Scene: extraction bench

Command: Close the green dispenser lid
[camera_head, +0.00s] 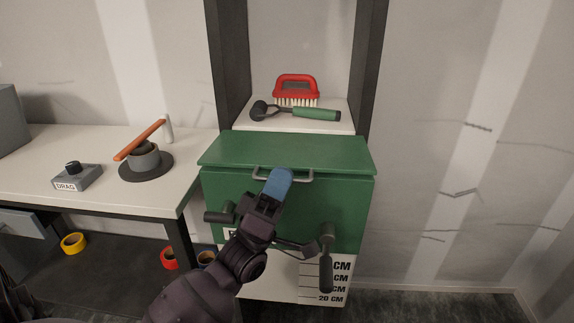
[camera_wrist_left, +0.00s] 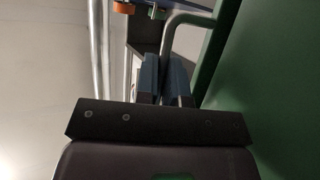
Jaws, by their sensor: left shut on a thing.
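The green dispenser (camera_head: 352,205) stands at the centre of the head view. Its green lid (camera_head: 285,150) lies across the top and looks flat; I cannot tell whether a thin gap is left under its front edge. A grey bar handle (camera_head: 308,177) is on the lid's front. In the left wrist view the blue fingers (camera_wrist_left: 165,78) meet the curved handle (camera_wrist_left: 183,19) beside the green surface (camera_wrist_left: 285,95). My right gripper is not in view.
A shelf behind the lid holds a red brush (camera_head: 296,88) and a green-handled roller (camera_head: 310,113). Dark knobs (camera_head: 327,255) stick out of the dispenser front.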

